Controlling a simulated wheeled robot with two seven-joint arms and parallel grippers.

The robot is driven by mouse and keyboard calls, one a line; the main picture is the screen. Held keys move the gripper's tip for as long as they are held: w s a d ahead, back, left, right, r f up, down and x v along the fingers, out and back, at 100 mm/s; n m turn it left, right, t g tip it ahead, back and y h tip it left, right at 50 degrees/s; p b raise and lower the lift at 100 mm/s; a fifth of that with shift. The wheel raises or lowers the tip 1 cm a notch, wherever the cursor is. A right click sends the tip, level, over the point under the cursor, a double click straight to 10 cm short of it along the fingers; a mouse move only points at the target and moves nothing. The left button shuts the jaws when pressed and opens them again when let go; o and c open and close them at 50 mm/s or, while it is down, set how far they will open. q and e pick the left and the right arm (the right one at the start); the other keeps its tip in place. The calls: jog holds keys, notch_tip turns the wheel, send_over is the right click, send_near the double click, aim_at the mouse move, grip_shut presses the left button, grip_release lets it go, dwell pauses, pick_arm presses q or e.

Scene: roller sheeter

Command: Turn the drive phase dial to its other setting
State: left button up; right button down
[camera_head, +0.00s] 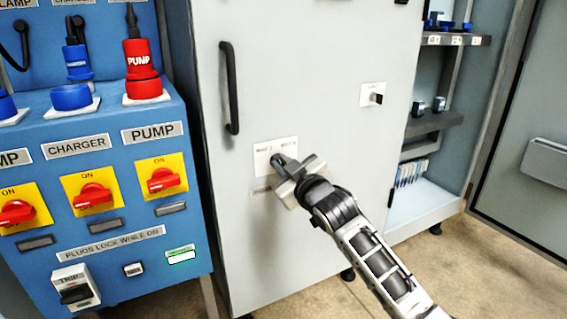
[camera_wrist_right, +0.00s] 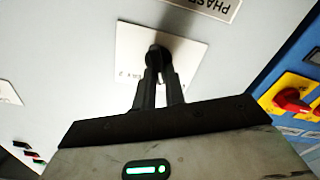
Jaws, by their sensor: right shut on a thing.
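The drive phase dial is a small black knob (camera_wrist_right: 157,57) on a white plate (camera_head: 262,152) low on the grey cabinet door. The plate also shows in the right wrist view (camera_wrist_right: 190,52), with a label reading "PHASE" beside it. My right gripper (camera_head: 282,162) reaches the plate from the lower right and covers the dial in the head view. In the right wrist view its fingers (camera_wrist_right: 158,82) are shut on the black knob. The knob's exact setting is hard to read because the fingers hide part of it. My left gripper is not in view.
A black door handle (camera_head: 230,88) stands out above the dial. Another small black switch (camera_head: 376,98) is on the cabinet's right. A blue panel (camera_head: 120,225) with red switches (camera_head: 93,195) and plugs stands on the left. Open shelves (camera_head: 440,120) are on the right.

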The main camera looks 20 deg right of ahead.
jog(key=shift+r+m+p, duration=0.15)
jog(key=shift+m+p, duration=0.15)
jog(key=shift+p, duration=0.1)
jog(key=shift+m+p, duration=0.3)
jog(key=shift+p, duration=0.15)
jog(key=shift+d+r+m+p, duration=0.1)
jog(key=shift+r+m+p, duration=0.05)
jog(key=shift+m+p, duration=1.15)
jog(key=shift+p, duration=0.4)
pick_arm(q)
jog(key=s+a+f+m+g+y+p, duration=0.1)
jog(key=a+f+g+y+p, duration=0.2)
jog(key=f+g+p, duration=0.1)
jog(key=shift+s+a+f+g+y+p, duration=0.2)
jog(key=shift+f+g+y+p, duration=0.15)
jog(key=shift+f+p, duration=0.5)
pick_arm(e)
jog(key=shift+d+f+m, duration=0.15)
jog(key=shift+f+m, duration=0.05)
jog(key=shift+m, duration=1.75)
jog(key=shift+d+f+m, duration=0.15)
jog(key=shift+m, duration=1.8)
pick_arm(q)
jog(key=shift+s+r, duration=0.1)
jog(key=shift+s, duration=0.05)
